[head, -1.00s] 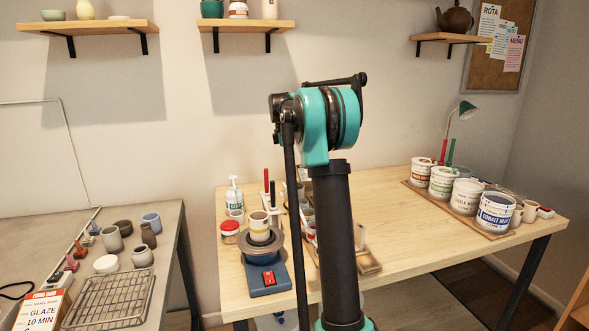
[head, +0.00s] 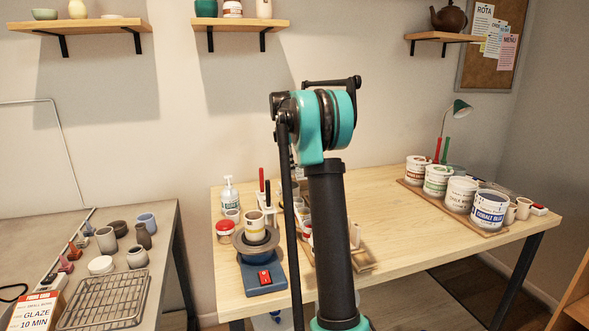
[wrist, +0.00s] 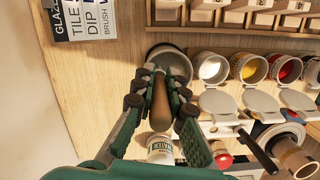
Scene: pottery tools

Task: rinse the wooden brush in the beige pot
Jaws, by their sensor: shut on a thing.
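In the wrist view my gripper (wrist: 160,85) is shut on the wooden brush (wrist: 160,108), whose brown handle shows between the two fingers. A round grey-beige pot (wrist: 161,50), which looks like the beige pot, stands open just beyond the fingertips. The fingertips overlap its near rim in the picture. The brush's far end is hidden, so I cannot tell whether it is inside the pot. In the head view my arm hides the gripper, the brush and this part of the table.
Several small paint pots (wrist: 250,68) with flipped lids stand in a row right of the beige pot. A white labelled bottle (wrist: 161,148) stands close below the gripper. A banded cup sits on the pottery wheel (head: 262,277). The table's middle (head: 385,225) is clear.

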